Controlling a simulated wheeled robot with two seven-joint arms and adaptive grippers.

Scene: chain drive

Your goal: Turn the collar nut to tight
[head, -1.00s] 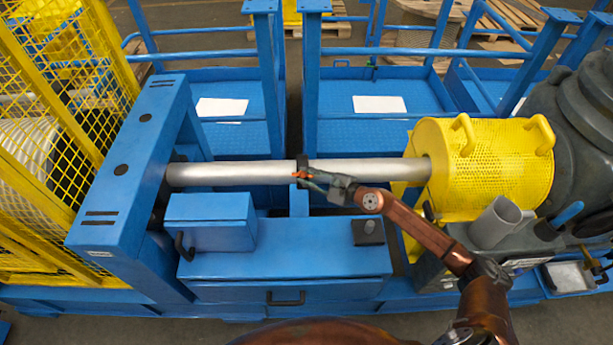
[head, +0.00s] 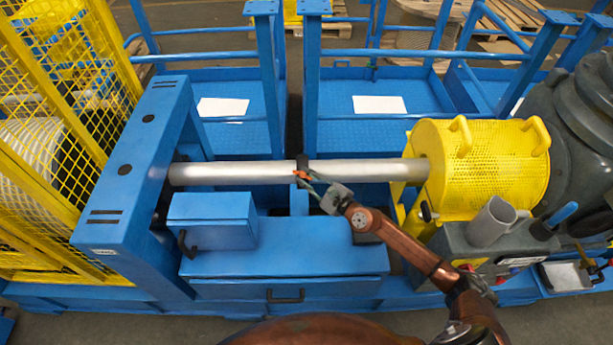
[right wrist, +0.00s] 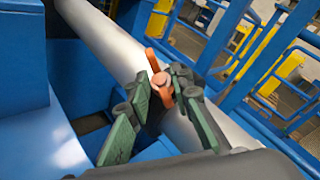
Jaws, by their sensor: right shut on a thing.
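The collar nut is a dark ring (head: 303,163) around the silver shaft (head: 370,170), with an orange lever (head: 300,174) at its lower front. The right wrist view shows the orange lever (right wrist: 151,62) close up. My right gripper (head: 307,181) comes from the lower right, its fingers shut on the orange part of the collar nut. In the right wrist view its green-padded fingers (right wrist: 165,88) lie on both sides of the orange piece and hide part of the ring. My left gripper is not in view.
A yellow perforated guard (head: 490,165) covers the shaft's right end. A blue frame (head: 130,165) stands at its left end. A blue box (head: 210,215) and a blue cabinet (head: 285,262) sit below the shaft. A grey cup (head: 490,222) stands at the right.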

